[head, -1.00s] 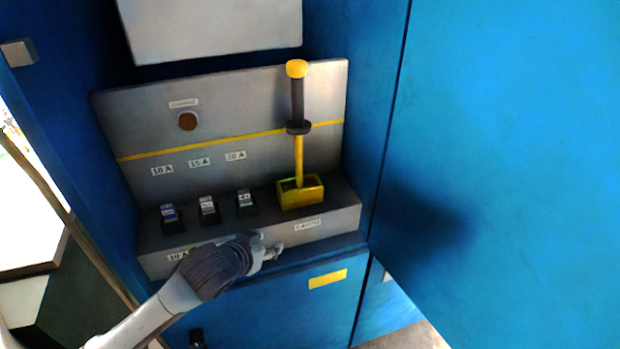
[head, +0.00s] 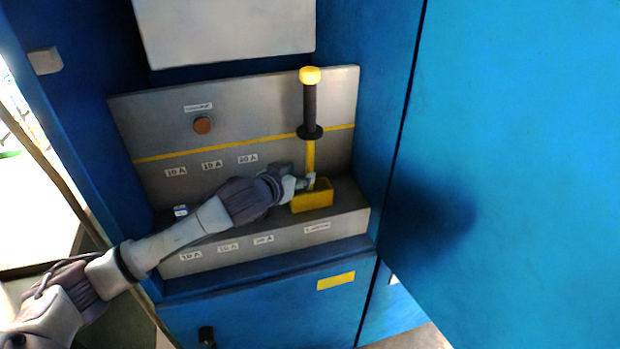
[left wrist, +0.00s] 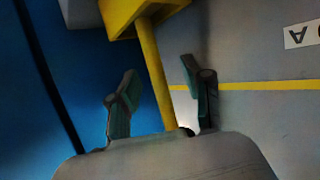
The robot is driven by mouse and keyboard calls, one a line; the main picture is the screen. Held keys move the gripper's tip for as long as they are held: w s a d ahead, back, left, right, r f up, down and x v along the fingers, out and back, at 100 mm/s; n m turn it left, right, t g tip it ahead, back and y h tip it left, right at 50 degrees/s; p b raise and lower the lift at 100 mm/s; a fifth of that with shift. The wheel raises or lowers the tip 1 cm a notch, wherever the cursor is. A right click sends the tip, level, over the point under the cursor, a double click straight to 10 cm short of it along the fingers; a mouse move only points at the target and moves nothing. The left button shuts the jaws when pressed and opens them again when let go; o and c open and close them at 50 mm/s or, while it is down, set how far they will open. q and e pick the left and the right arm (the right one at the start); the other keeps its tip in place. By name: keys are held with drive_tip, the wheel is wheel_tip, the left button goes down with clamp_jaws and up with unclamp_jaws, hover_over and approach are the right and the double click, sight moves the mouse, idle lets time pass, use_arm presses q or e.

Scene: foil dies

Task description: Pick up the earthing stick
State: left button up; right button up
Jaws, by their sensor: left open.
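The earthing stick (head: 310,105) stands upright in a yellow holder box (head: 313,201) on the grey ledge. It has a yellow cap, a black grip with a dark round collar, and a yellow lower shaft. My left gripper (head: 308,182) is at the lower shaft, just above the box. In the left wrist view the yellow shaft (left wrist: 156,75) runs between the two open fingers of my left gripper (left wrist: 160,88), with gaps on both sides. The holder box (left wrist: 130,14) shows at the top of that view. My right gripper is not in view.
The grey panel (head: 140,116) behind has a round brown button (head: 203,125) and a yellow stripe. My left arm hides most of the fuses; one (head: 181,211) shows at the left. A large blue door (head: 520,150) stands at the right.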

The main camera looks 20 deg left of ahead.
sight(308, 172)
use_arm(q)
drive_tip(key=shift+w+d, duration=0.15)
drive_tip(key=shift+w, duration=0.15)
drive_tip(key=p+x, duration=0.1)
drive_tip(key=x, duration=0.2)
drive_tip(key=shift+w+d+f+p, duration=0.15)
drive_tip(key=shift+d+f+p, duration=0.1)
drive_tip(key=shift+d+p, duration=0.15)
drive_tip(key=shift+w+f, duration=0.3)
drive_tip(key=shift+w, duration=0.2)
clamp_jaws()
drive_tip(key=shift+r, duration=0.15)
